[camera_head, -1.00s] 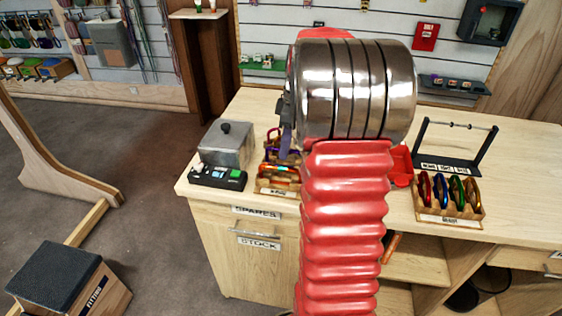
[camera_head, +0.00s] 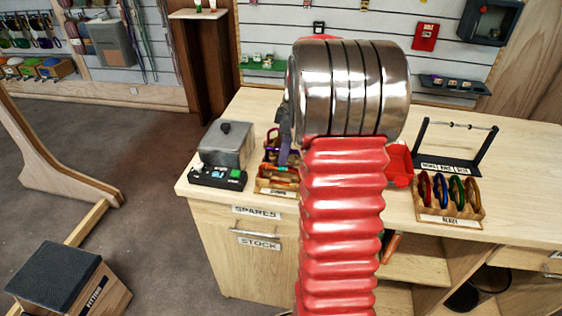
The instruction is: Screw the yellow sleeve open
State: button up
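I cannot make out a yellow sleeve in this view. A purple carabiner (camera_head: 272,140) stands at the back of a small wooden holder (camera_head: 277,187) on the counter, partly hidden by my arm. My red ribbed arm and its metal joint fill the middle of the view and cover much of the counter. A grey part of my gripper (camera_head: 284,140) shows left of the metal joint, pointing down over the wooden holder. Its fingertips are too small and too hidden to tell whether they are open or shut, or what they touch.
A grey box with a knob (camera_head: 227,146) and a black button panel (camera_head: 218,178) stand at the counter's left. A labelled wooden rack (camera_head: 449,211) holds several coloured carabiners at the right. Behind it is a black stand with a bar (camera_head: 452,155). A red tray (camera_head: 399,165) is partly hidden.

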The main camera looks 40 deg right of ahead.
jog(key=shift+w+d, duration=0.4)
jog(key=shift+d, duration=0.2)
dwell(0.6)
jog(key=shift+r, duration=1.45)
jog(key=shift+a, duration=0.1)
jog(key=shift+s+a, duration=0.45)
jog(key=shift+a, duration=0.05)
jog(key=shift+f, duration=0.1)
dwell(0.3)
jog(key=shift+w+f, duration=0.1)
jog(key=shift+f, duration=1.25)
jog(key=shift+w+d, duration=0.45)
jog(key=shift+d, duration=0.1)
